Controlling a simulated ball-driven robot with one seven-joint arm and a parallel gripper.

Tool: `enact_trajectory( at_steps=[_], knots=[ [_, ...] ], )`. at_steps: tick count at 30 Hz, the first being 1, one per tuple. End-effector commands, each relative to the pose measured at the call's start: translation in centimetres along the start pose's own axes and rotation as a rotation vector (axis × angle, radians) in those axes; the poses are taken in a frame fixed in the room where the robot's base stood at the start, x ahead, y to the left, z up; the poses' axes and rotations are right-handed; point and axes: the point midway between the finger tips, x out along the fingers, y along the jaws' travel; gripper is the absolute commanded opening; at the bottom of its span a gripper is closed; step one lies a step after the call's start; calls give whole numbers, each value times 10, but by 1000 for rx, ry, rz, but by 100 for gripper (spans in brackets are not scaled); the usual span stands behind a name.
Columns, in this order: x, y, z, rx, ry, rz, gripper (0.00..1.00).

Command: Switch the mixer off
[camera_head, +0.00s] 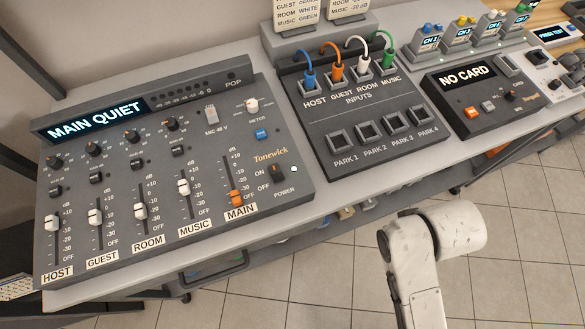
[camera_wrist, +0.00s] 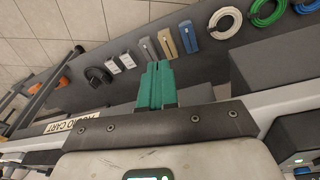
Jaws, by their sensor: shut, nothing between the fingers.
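The grey mixer (camera_head: 215,150) stands on the left of the bench in the head view. Its display (camera_head: 97,120) is lit and reads MAIN QUIET. The small black power switch (camera_head: 276,173) sits at its right front, beside ON and OFF labels. The orange MAIN fader (camera_head: 236,197) is low. My gripper (camera_wrist: 157,84) shows in the wrist view with its green fingers together and nothing held. In the head view my arm is in front of the bench, right of the mixer, and the fingers are not visible.
The inputs patch box (camera_head: 358,127) with several coloured cables stands right of the mixer. A NO CARD recorder (camera_head: 480,98) is farther right. Tiled floor is clear before the bench.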

Motion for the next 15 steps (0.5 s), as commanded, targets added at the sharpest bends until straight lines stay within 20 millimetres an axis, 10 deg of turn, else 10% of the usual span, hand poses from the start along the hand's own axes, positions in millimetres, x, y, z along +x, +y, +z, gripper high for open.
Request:
enact_trajectory(
  at_steps=[8,15],
  knots=[
    [-43,-34,-50,-57,52,0,0],
    [-113,-104,-111,-129,130,-23,0]
  ],
)
